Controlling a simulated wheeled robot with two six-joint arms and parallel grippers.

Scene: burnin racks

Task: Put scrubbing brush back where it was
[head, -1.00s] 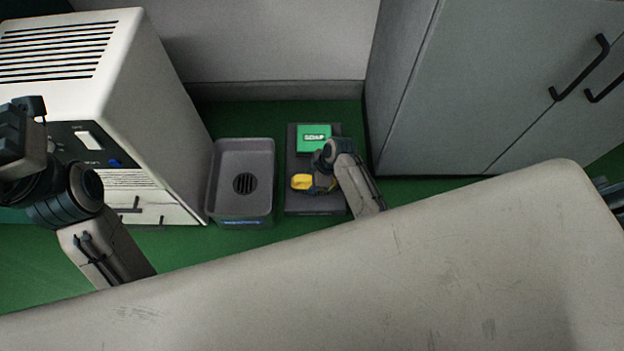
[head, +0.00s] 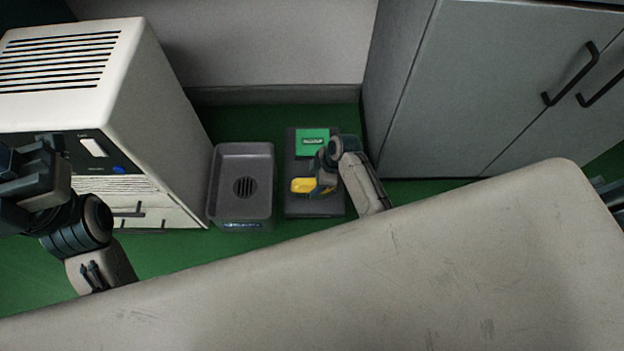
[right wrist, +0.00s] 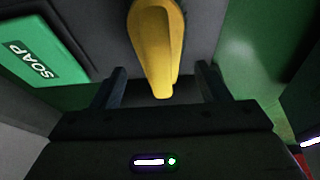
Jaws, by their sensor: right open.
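The scrubbing brush, with a yellow body (head: 301,185), lies on a dark grey tray (head: 295,208) on the green floor. In the right wrist view the yellow brush (right wrist: 155,45) shows between and beyond the two fingers, with a gap on each side. My right gripper (right wrist: 162,88) is open; in the head view the right gripper (head: 318,184) is just to the right of the brush, above the tray. My left gripper (head: 25,185) is at the far left, in front of the white cabinet; its fingers are not clear.
A green soap box (head: 312,141) sits at the tray's back end; it also shows in the right wrist view (right wrist: 42,52). A grey basin with a drain (head: 228,205) stands left of the tray. A white machine (head: 160,90) is at left, a grey cupboard (head: 450,100) at right.

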